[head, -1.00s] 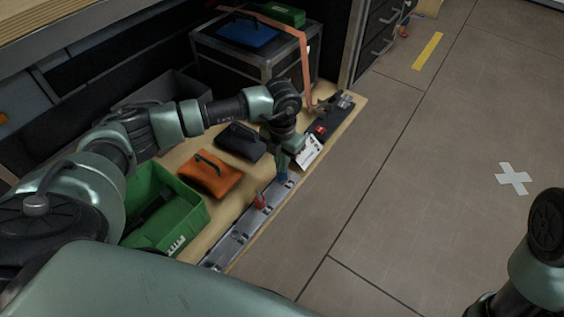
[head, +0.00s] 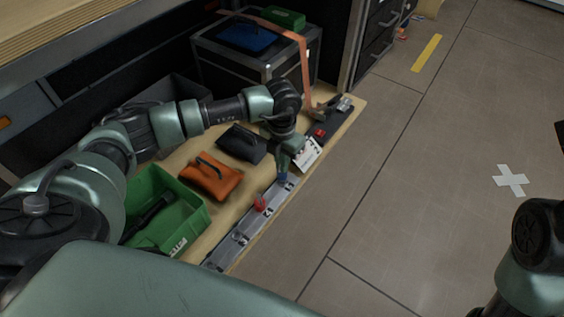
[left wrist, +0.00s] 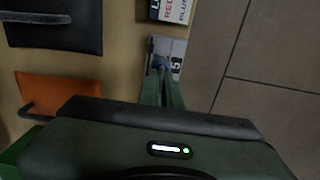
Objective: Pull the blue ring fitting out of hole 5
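The blue ring fitting (head: 283,177) is at the far part of the metal hole strip (head: 232,246), at the hole marked 5. In the left wrist view the blue ring fitting (left wrist: 163,62) shows between my fingertips, beside the number 5. My left gripper (head: 284,166) points down over it, and its narrow fingers (left wrist: 162,75) look shut on the fitting. The fitting's lower part and the hole are hidden. My right arm shows at the lower right, but its gripper is out of view.
A red fitting (head: 260,202) stands nearer on the strip. An orange pouch (head: 211,180), a black pouch (head: 241,143) and a green bin (head: 196,218) are to the left.

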